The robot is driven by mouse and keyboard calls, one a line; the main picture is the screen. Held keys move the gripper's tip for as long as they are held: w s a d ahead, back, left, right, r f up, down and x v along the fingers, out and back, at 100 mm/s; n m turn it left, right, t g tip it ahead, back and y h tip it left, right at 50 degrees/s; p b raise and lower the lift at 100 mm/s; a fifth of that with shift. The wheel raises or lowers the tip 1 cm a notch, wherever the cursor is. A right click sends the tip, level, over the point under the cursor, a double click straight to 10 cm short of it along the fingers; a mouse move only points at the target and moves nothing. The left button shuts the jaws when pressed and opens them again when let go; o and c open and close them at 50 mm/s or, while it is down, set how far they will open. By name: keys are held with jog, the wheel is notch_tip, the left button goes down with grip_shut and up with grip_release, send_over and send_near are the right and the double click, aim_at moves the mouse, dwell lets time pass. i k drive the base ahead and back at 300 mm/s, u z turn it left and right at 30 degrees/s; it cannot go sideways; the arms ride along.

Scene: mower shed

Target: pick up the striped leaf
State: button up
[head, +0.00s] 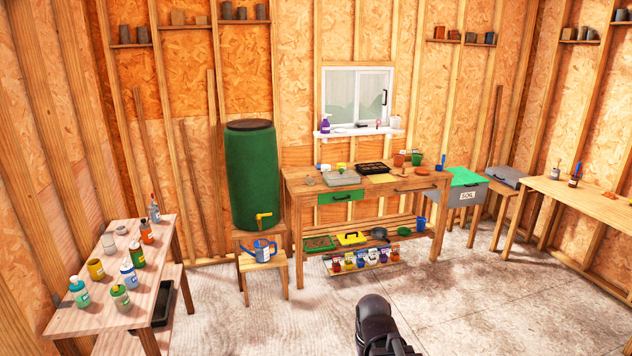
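I cannot make out a striped leaf anywhere in the head view; at this distance small things on the benches and shelves are too small to tell. A black part at the end of my arm, which looks like my gripper (378,322), shows at the bottom edge, right of the middle. Its fingers are not clear, so I cannot tell whether it is open or shut. It is over the floor, well in front of the wooden potting bench (300,184).
A side table (85,320) with several bottles stands at left. A green barrel (253,175) and a blue watering can (261,250) on a stool stand left of the bench. A grey bin (463,196) and another table (590,201) are at right. The middle floor is clear.

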aim_at(311, 180)
jog(key=z, duration=0.05)
jog(key=i, duration=1.2)
jog(key=z, duration=0.65)
jog(key=i, duration=0.8)
jog(key=z, duration=0.7)
jog(key=i, duration=1.95)
jog(key=u, duration=0.05)
